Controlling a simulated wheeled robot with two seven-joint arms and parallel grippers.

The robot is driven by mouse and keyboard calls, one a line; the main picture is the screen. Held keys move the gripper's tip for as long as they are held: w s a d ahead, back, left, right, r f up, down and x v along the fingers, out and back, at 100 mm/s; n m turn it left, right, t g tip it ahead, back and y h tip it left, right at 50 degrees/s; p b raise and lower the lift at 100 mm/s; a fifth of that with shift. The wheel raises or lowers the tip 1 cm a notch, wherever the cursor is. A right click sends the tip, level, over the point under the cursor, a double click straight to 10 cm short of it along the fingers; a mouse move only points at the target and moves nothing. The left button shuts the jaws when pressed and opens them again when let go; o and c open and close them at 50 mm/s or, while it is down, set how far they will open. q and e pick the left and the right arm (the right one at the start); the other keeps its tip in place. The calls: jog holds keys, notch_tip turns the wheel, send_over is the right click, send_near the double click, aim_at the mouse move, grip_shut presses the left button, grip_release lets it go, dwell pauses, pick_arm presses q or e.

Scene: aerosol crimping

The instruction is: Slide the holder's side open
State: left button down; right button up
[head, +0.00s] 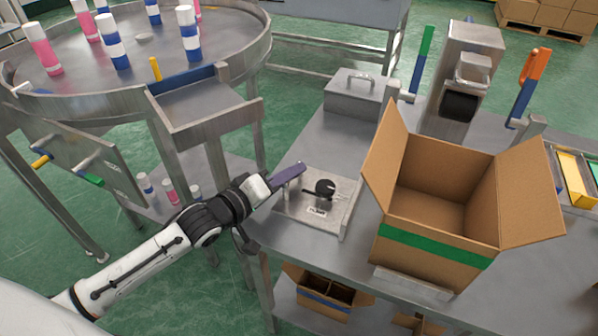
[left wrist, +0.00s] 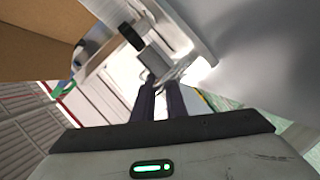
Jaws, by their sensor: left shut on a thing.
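The holder (head: 340,222) is a flat metal plate with a raised edge and a small label, at the near left corner of the steel table. A black round knob (head: 325,188) stands on it; a dark round part (left wrist: 131,37) shows in the left wrist view. My left gripper (head: 298,168) reaches in from the left, over the holder's left side. In the left wrist view its two dark fingers (left wrist: 160,92) are close together on a small grey block (left wrist: 155,62), the holder's side piece. The fingers partly hide it. My right gripper is out of view.
An open cardboard box (head: 435,220) with green tape stands right of the holder. A metal lidded case (head: 355,98) and a press-like machine (head: 465,75) are behind. A round steel table (head: 60,95) with several cans is at left. Steel table surface (head: 325,145) behind the holder is clear.

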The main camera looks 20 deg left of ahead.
pick_arm(q)
jog(key=c, duration=1.8)
grip_release()
jog(key=shift+s+a+f, duration=0.1)
jog(key=shift+s+a, duration=0.15)
jog(key=shift+s, duration=0.35)
jog(key=v, duration=0.8)
jog(key=shift+s+a+r+p, duration=0.2)
jog(key=shift+s+r+p, duration=0.15)
jog(key=shift+s, duration=0.2)
